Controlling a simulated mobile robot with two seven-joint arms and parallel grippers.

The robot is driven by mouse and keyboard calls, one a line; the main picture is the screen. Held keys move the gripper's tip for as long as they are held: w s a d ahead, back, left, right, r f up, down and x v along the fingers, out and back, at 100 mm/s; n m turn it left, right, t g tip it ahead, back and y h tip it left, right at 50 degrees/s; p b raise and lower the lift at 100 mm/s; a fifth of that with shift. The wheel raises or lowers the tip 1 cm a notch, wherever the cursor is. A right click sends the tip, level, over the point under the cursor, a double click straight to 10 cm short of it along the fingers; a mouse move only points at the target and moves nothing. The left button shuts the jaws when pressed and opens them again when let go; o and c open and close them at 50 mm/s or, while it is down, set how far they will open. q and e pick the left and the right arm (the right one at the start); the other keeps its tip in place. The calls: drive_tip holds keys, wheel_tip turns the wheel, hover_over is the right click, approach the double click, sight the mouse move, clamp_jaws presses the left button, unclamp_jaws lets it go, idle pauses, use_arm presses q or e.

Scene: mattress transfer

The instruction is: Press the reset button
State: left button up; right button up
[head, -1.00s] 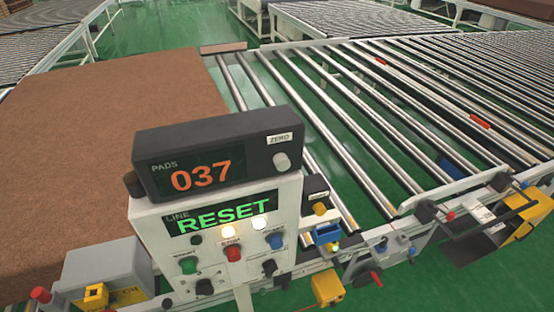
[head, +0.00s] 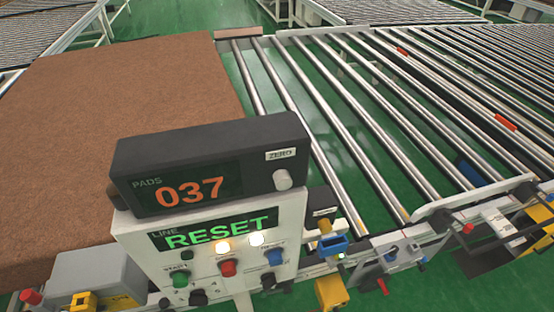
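A white control panel (head: 136,235) stands in the lower left middle of the head view. It carries a green button (head: 180,280), a red button (head: 229,268) and a blue button (head: 274,258) in a row. The label over the green one seems to read START; the blue one's label is too small to read surely. The panel's screen (head: 213,232) reads LINE RESET, with two lit lamps (head: 224,247) below it. On top, a dark counter box (head: 235,152) shows PADS 037, with a ZERO label and a pale knob (head: 282,179). Neither of my grippers is in view.
A large brown pad (head: 110,100) lies left of and behind the panel. A roller conveyor (head: 350,110) stretches to the right over a green floor. Yellow and blue fittings (head: 333,244) sit along its near edge, right of the panel. A grey box (head: 95,275) stands at lower left.

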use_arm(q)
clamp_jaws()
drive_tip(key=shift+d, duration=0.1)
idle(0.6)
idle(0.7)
